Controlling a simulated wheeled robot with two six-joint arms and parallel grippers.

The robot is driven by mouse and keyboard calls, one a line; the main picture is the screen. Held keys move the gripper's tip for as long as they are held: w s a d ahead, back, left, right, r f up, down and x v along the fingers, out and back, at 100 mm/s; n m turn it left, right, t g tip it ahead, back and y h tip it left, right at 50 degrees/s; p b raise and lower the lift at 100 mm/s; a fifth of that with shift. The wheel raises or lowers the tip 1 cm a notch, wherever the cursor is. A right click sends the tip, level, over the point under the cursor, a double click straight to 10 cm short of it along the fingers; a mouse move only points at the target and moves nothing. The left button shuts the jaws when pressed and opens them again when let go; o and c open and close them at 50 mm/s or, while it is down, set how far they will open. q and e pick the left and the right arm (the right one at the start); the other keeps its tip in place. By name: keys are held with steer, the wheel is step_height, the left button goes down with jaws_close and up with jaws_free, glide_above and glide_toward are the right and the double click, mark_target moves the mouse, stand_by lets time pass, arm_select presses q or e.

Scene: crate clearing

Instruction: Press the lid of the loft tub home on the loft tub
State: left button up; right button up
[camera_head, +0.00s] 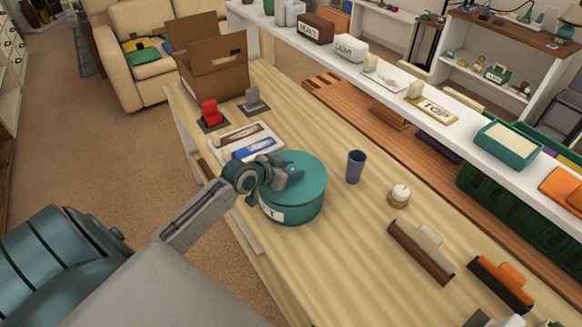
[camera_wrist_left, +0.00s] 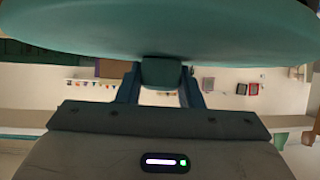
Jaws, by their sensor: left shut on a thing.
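The loft tub (camera_head: 295,210) is a round teal tub with a white label, mostly turned away, on the wooden table. Its teal lid (camera_head: 308,168) is over the top of the tub. I cannot tell whether it is fully seated. My left gripper (camera_head: 288,172) reaches in from the left over the lid. In the left wrist view the fingers are shut on the lid's small knob (camera_wrist_left: 161,72), and the lid's wide disc (camera_wrist_left: 160,30) fills the top of the picture. My right gripper is not in view.
A blue cup (camera_head: 356,167) and a small white-topped jar (camera_head: 399,194) stand right of the tub. Papers (camera_head: 220,142), red and grey stamps and a cardboard box (camera_head: 215,75) are behind it. Brown (camera_head: 420,254) and orange clips lie front right. The table between is clear.

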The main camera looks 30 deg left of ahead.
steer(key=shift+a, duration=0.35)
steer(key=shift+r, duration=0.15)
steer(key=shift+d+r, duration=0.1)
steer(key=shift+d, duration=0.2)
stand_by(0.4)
arm_select(q)
steer(key=shift+f, duration=0.7)
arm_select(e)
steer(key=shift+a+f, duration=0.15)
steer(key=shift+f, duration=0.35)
arm_select(q)
steer(key=o, duration=1.1)
steer(key=shift+c, duration=0.2)
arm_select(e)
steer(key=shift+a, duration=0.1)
